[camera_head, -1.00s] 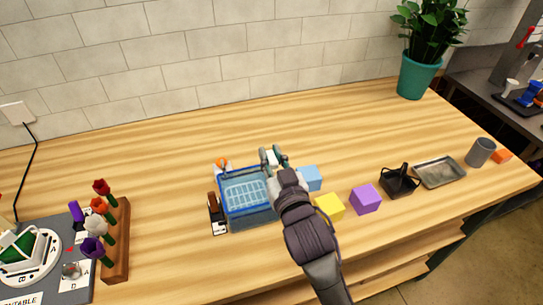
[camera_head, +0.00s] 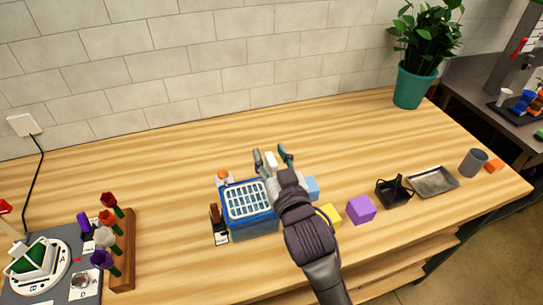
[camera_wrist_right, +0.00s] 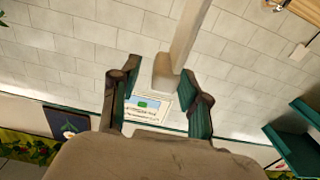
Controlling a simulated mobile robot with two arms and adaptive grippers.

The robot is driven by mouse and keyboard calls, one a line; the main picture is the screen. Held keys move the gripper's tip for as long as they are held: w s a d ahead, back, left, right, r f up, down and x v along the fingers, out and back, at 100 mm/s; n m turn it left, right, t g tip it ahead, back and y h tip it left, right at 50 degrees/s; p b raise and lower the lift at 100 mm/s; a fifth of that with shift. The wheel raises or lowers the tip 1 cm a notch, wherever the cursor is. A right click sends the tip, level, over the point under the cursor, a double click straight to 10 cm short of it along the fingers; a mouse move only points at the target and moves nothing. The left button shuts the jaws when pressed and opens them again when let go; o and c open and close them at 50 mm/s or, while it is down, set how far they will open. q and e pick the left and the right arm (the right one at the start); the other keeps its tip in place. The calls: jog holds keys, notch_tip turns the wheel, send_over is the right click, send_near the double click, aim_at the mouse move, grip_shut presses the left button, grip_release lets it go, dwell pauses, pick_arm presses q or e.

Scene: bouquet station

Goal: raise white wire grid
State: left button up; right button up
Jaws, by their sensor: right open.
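The white wire grid (camera_head: 248,201) lies level near the top rim of the blue crate (camera_head: 253,231), in the middle of the table. My right gripper (camera_head: 272,159) is just beyond the crate's back right corner, with its fingers spread. A small white block shows between the fingers. In the right wrist view, the open fingers (camera_wrist_right: 160,92) stand on either side of a pale bar with a block at its end (camera_wrist_right: 168,72); I cannot tell whether they touch it. My right wrist hides the crate's right side. My left gripper is not in view.
A yellow cube (camera_head: 329,215), purple cube (camera_head: 361,210) and blue block (camera_head: 313,187) sit right of the crate. A black caddy (camera_head: 393,190) and metal tray (camera_head: 433,180) are farther right. A wooden flower rack (camera_head: 124,252) stands left.

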jog(key=shift+s, duration=0.15)
jog(key=v, duration=1.1)
jog(key=shift+s, duration=0.35)
jog(key=shift+d, duration=0.15)
